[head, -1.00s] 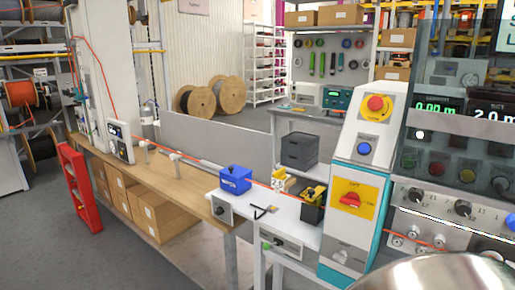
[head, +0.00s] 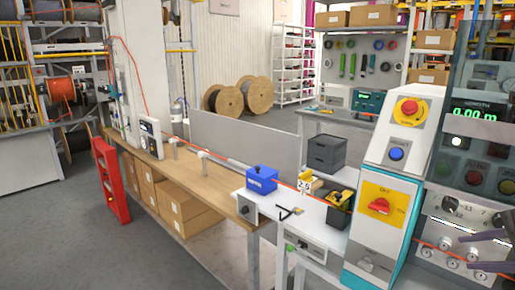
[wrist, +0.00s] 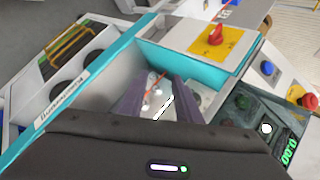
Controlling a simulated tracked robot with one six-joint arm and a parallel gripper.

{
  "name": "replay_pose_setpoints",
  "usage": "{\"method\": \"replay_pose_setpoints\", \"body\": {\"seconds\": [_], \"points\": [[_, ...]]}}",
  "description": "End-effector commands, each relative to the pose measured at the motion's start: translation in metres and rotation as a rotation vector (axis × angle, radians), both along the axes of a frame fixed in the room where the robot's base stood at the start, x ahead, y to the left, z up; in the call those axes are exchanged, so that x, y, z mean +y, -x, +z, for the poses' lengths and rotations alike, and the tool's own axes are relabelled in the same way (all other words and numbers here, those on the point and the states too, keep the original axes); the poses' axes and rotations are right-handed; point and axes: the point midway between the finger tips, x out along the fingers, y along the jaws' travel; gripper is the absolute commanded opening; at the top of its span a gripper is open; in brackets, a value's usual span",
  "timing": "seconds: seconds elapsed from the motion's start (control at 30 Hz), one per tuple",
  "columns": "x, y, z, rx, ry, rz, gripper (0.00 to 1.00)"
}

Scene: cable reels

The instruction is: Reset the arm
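My gripper (wrist: 164,80) shows in the wrist view as two dark purple fingers with a clear gap between them. It is open, and I see nothing clamped in it. The fingers point at the front of the teal and white machine (wrist: 110,60). A thin orange cable (wrist: 153,86) shows beyond the gap. In the head view the gripper (head: 489,251) shows at the lower right edge, in front of the control panel's lower face. The machine also shows there (head: 376,225), with a red rotary switch (head: 380,205) on a yellow plate.
The control panel (head: 470,150) with a green display stands close at the right. A workbench (head: 205,180) carries a blue box (head: 262,180) and the orange cable. Cable reels (head: 257,94) stand behind. Grey floor is free at lower left.

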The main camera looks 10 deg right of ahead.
Motion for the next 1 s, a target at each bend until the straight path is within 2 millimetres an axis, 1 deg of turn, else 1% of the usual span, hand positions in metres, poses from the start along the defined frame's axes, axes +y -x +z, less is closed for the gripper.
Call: {"method": "replay_pose_setpoints", "body": {"seconds": [0.03,0.3,0.53,0.77,0.87,0.9,0.97,1.0], "points": [[0.008,-0.01,-0.003,0.021,0.015,0.028,0.31],[0.042,-0.047,-0.018,0.126,0.108,0.151,0.31],[0.073,-0.078,-0.024,0.19,0.212,0.258,0.31],[0.107,-0.107,-0.026,0.23,0.331,0.369,0.31],[0.126,-0.117,-0.027,0.24,0.385,0.425,0.31],[0.135,-0.119,-0.027,0.244,0.409,0.453,0.31],[0.151,-0.12,-0.03,0.25,0.441,0.499,0.31],[0.163,-0.119,-0.031,0.254,0.462,0.532,0.31]]}}
